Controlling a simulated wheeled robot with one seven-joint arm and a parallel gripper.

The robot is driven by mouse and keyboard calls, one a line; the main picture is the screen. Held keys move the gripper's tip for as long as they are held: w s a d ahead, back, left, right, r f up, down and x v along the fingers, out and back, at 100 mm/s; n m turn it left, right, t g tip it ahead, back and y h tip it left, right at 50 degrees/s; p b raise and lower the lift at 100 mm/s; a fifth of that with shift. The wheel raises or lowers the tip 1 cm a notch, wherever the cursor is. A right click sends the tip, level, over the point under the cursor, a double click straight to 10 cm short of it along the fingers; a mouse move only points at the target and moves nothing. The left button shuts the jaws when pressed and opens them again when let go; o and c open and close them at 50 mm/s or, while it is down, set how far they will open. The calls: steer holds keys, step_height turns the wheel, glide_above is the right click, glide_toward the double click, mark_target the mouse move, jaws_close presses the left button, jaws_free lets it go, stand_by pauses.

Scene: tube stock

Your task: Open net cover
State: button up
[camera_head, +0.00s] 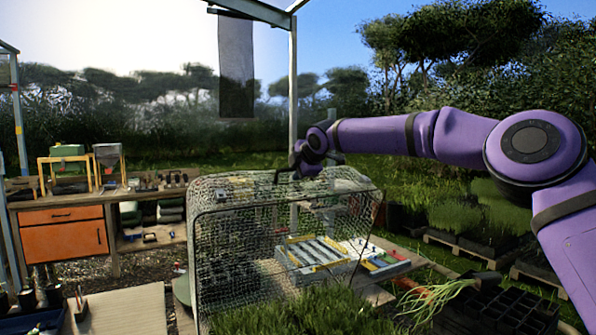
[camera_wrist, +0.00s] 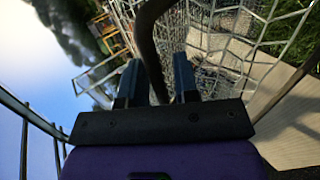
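The net cover (camera_head: 235,245) is a rounded frame with pale wire mesh, standing over trays on a table in the head view. Its mesh also fills the upper right of the wrist view (camera_wrist: 225,35). A dark curved handle (camera_wrist: 146,35) on the cover runs between my fingers in the wrist view. My gripper (camera_head: 299,168) is at the top of the cover. In the wrist view its two fingers (camera_wrist: 157,72) are apart, one on each side of the handle, with visible gaps. Whether either finger touches the handle is hard to tell.
Trays (camera_head: 315,253) show through and beside the mesh. Green seedlings (camera_head: 300,312) stand in front of the cover. A dark cell tray (camera_head: 500,308) and a plant with pale roots (camera_head: 440,297) lie at the right. A workbench with an orange drawer (camera_head: 62,238) stands at the left.

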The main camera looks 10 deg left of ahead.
steer(key=shift+o, duration=0.3)
steer(key=shift+r, duration=0.1)
steer(key=shift+s+d+r, duration=0.1)
steer(key=shift+s+r, duration=0.05)
steer(key=shift+r, duration=0.05)
steer(key=v, duration=1)
steer(key=shift+s, duration=0.15)
steer(key=shift+s+d+f, duration=0.1)
steer(key=shift+d, duration=0.05)
steer(key=s+d+f+m+g+h, duration=0.15)
steer(key=s+d+m+h, duration=0.25)
steer(key=s+d+m, duration=0.75)
steer(key=s+d+f+m+g+h, duration=0.1)
steer(key=s+d+f+m+h, duration=0.25)
steer(key=s+d, duration=1.35)
steer(key=s+d+f+m, duration=0.4)
steer(key=s+m, duration=0.1)
steer(key=s, duration=0.4)
steer(key=s+d+f+m+g+y, duration=0.1)
steer(key=s+d+f+m, duration=0.3)
steer(key=s, duration=0.6)
steer(key=shift+d+f+m, duration=0.25)
steer(key=shift+d+m, duration=0.35)
steer(key=shift+d, duration=0.2)
